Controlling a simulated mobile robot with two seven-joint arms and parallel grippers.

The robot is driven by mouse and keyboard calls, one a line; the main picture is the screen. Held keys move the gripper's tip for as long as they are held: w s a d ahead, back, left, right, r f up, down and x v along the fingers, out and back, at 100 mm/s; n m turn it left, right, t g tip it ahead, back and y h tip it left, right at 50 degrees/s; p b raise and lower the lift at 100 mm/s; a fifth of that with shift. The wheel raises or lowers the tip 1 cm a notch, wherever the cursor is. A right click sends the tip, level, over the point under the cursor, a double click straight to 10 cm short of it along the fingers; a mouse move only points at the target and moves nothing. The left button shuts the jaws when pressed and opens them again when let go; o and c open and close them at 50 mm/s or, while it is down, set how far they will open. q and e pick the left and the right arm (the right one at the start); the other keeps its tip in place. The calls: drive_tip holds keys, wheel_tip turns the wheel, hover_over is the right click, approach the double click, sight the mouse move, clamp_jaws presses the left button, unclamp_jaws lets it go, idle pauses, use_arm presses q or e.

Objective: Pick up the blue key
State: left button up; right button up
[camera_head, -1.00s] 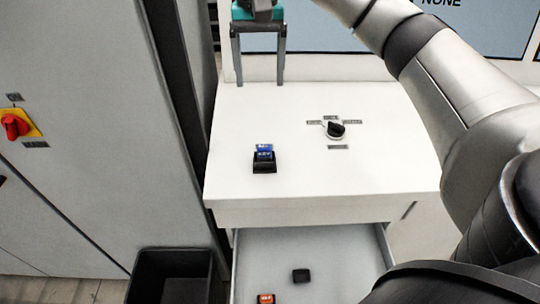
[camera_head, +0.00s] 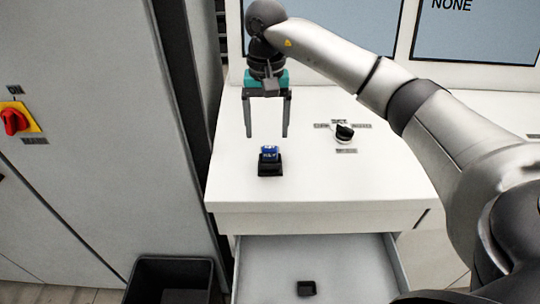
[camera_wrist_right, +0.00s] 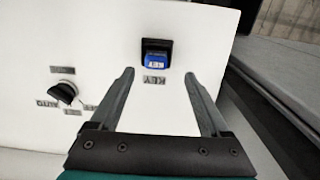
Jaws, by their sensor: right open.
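The blue key (camera_head: 270,153) sits in a small black holder (camera_head: 270,170) on the white counter top. In the right wrist view the blue key (camera_wrist_right: 157,62) lies between and just beyond the fingertips, with a label reading KEY beside its holder. My right gripper (camera_head: 267,136) is open and empty, pointing down above and just behind the key in the head view. Its two grey fingers also show in the right wrist view (camera_wrist_right: 159,76), spread wider than the key. They do not appear to touch it. My left gripper is not in view.
A black rotary knob (camera_head: 344,132) with labels stands right of the key on the counter. Below, an open drawer (camera_head: 270,265) holds a small black block (camera_head: 306,288). A black bin (camera_head: 205,272) stands at lower left. A red switch (camera_head: 13,121) is on the left cabinet.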

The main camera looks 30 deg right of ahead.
sight(270, 147)
drive_tip(key=f, duration=0.3)
drive_tip(key=f+p, duration=0.1)
drive_tip(key=f, duration=0.1)
drive_tip(key=shift+s+d, duration=0.25)
drive_tip(key=shift+w+f, duration=0.1)
drive_tip(key=shift+f, duration=0.4)
drive_tip(key=shift+c, duration=0.4)
clamp_jaws()
